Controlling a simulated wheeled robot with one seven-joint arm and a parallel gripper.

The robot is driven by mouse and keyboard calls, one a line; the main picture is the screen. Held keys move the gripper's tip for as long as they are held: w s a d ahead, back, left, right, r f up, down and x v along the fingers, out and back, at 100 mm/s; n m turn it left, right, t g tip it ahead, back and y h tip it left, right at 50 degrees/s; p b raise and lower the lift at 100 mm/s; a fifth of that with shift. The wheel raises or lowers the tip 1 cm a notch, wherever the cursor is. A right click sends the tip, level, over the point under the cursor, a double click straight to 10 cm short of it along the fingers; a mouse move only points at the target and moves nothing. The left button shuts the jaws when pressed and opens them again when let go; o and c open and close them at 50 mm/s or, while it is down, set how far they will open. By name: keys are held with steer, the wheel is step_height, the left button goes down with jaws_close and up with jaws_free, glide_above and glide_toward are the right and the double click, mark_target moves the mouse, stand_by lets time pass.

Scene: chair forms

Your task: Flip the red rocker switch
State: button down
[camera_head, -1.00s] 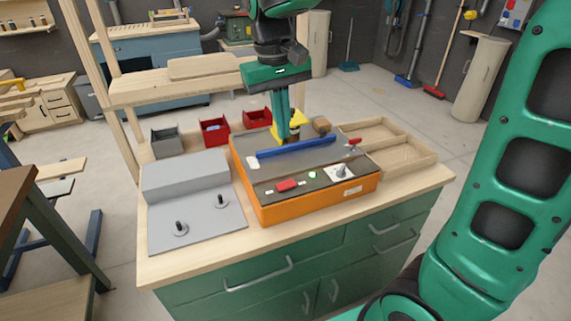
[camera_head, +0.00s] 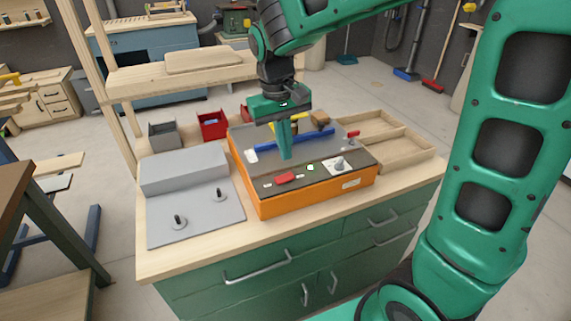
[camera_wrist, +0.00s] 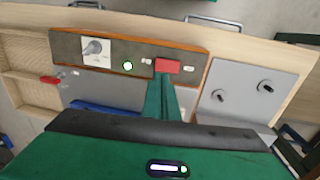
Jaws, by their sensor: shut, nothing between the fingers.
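The red rocker switch (camera_head: 285,178) sits on the dark front strip of the orange-sided box (camera_head: 300,201) on the workbench. In the wrist view the red switch (camera_wrist: 168,66) lies just beyond the fingertips. My gripper (camera_head: 286,157) points down above the box's top, behind the switch and in front of the blue bar. Its fingers are together and empty. In the wrist view my gripper (camera_wrist: 160,82) appears close to the switch; whether it touches cannot be told, but the head view shows a gap.
A blue bar (camera_head: 310,138) runs across the box behind my gripper. A grey knob (camera_head: 339,163) and a lit green button (camera_head: 310,167) sit right of the switch. A grey panel with two pegs (camera_head: 199,212) lies left, and wooden trays (camera_head: 405,150) stand right.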

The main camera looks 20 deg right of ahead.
mark_target(288, 174)
steer(key=shift+d+f, duration=0.15)
steer(key=shift+f, duration=1.2)
steer(key=shift+d+f, duration=0.15)
steer(key=shift+f, duration=1.2)
steer(key=shift+a, duration=0.1)
steer(key=shift+d+f, duration=0.15)
steer(key=shift+d, duration=0.05)
steer(key=shift+a, duration=0.1)
